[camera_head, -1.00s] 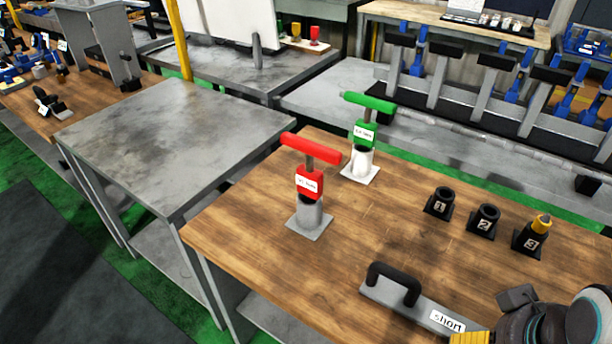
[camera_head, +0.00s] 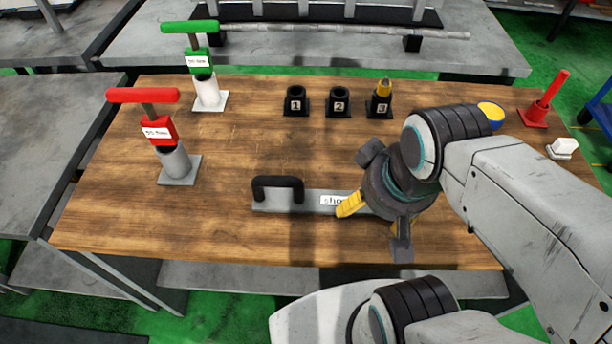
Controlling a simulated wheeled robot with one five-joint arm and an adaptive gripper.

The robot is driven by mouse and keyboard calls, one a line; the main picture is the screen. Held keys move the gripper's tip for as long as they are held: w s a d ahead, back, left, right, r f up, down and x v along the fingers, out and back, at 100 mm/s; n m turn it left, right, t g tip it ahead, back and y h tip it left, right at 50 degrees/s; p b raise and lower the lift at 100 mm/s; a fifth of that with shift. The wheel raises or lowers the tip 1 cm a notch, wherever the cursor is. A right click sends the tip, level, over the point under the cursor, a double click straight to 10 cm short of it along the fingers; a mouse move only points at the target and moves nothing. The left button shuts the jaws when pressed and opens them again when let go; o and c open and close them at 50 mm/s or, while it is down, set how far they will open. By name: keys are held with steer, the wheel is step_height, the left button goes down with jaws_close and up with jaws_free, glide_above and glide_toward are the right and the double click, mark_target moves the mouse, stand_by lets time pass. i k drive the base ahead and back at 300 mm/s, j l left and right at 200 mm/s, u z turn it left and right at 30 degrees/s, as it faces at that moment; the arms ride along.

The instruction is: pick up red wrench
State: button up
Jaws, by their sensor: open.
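The red wrench (camera_head: 158,128) has a T-shaped red handle and a red body with a white label. It stands upright in a grey cylindrical holder (camera_head: 177,165) on a square base, at the left of the wooden table. My gripper (camera_head: 374,214) is open, with yellow finger pads, above the front middle of the table. It is well to the right of the red wrench, not touching it. One of its fingers is mostly hidden.
A green wrench (camera_head: 199,58) stands in a white holder behind the red one. A "short" bar (camera_head: 322,200) with a black handle lies near my gripper on the wooden table (camera_head: 240,145). Black numbered holders (camera_head: 338,102) stand at the back.

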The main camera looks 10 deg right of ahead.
mark_target(159, 130)
steer(key=z, duration=0.5)
steer(key=u, duration=1.7)
